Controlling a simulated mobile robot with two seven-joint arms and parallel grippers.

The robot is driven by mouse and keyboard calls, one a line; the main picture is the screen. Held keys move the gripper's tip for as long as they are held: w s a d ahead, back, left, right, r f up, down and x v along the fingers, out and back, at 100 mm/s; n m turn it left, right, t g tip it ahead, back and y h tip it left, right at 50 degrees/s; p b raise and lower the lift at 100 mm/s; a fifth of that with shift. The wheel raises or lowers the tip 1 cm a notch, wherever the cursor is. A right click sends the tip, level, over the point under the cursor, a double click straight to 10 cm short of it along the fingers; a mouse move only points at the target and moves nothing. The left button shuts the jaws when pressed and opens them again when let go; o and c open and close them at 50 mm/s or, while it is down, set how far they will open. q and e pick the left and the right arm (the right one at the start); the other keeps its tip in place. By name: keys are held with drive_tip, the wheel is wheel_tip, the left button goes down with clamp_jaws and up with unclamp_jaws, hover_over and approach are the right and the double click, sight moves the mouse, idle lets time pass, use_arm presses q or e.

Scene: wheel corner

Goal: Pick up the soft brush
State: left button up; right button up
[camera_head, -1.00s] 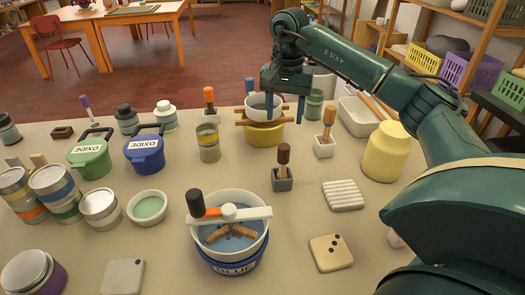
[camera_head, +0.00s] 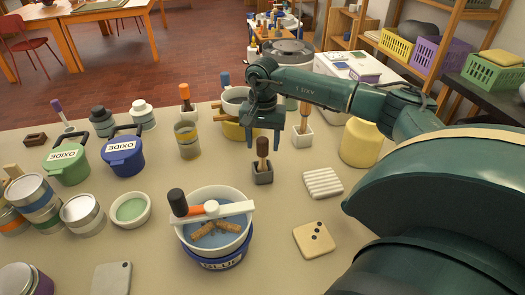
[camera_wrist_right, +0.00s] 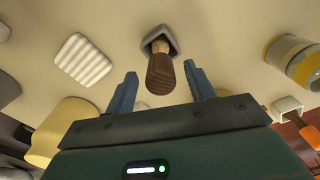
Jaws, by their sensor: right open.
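A brush with a dark brown top and a paler lower part (camera_head: 262,152) stands upright in a small grey holder (camera_head: 262,174). It also shows in the right wrist view (camera_wrist_right: 159,72), with its brown end pointing toward the gap between my fingers. My right gripper (camera_head: 264,140) is open and empty, with one blue-green finger to each side of the brush's top. The fingers appear apart from it. In the right wrist view my gripper (camera_wrist_right: 161,88) has its brush holder (camera_wrist_right: 159,38) beyond the fingertips. No label shows which brush is the soft one. My left gripper is out of view.
Near the brush are a ribbed white block (camera_head: 323,183), a yellow jar (camera_head: 358,143), a white holder (camera_head: 302,136) with another brush, and a striped can (camera_head: 188,140). A blue bucket (camera_head: 215,262) with a white bowl stands in front. Bare table lies around the holder.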

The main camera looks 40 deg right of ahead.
drive_tip(key=shift+f, duration=0.8)
drive_tip(key=shift+c, duration=0.3)
drive_tip(key=c, duration=1)
